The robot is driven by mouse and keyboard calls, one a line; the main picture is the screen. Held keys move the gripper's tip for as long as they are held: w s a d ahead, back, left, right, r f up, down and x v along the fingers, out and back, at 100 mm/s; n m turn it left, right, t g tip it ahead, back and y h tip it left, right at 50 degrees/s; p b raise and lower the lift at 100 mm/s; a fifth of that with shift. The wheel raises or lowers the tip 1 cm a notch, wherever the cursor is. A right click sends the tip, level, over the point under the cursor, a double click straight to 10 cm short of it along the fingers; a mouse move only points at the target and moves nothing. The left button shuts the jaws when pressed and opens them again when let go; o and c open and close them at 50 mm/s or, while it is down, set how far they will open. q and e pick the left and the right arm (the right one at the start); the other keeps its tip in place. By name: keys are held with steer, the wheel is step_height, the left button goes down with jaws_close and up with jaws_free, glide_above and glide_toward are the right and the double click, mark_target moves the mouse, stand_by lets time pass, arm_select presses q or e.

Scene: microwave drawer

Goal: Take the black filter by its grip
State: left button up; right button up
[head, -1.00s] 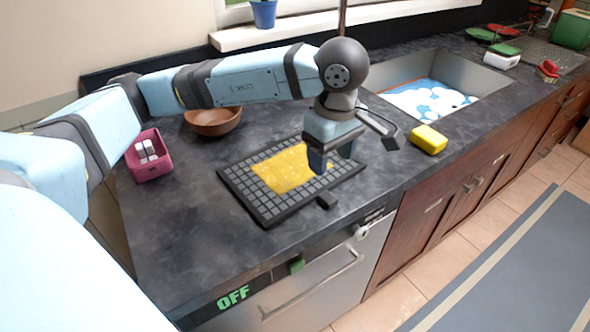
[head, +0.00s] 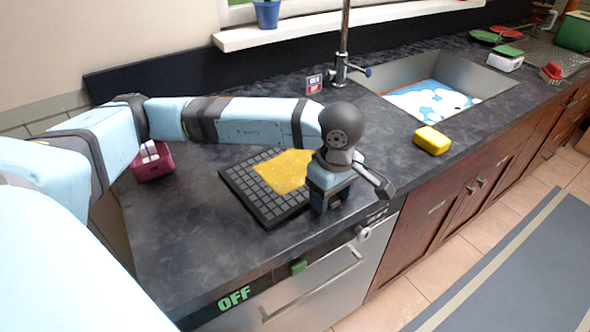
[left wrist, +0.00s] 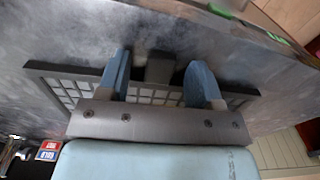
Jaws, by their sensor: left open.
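The black filter (head: 262,203) is a flat dark grid lying on the counter, with a yellow patch (head: 285,171) on top. My left gripper (head: 321,208) is open and points down at the filter's front right edge, hiding the grip in the head view. In the left wrist view the grip (left wrist: 160,68) is a short dark block sticking out from the filter's edge (left wrist: 75,71). It shows between the two spread blue fingers of the left gripper (left wrist: 159,60), with a gap on each side. My right gripper is not in view.
A magenta box (head: 152,162) stands at the left of the counter. A yellow block (head: 432,140) lies near the sink (head: 470,80). A small red and blue sign (head: 314,84) stands by the faucet (head: 342,60). Below the counter's front edge is an appliance door with a handle (head: 310,290).

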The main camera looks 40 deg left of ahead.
arm_select(q)
jaws_close()
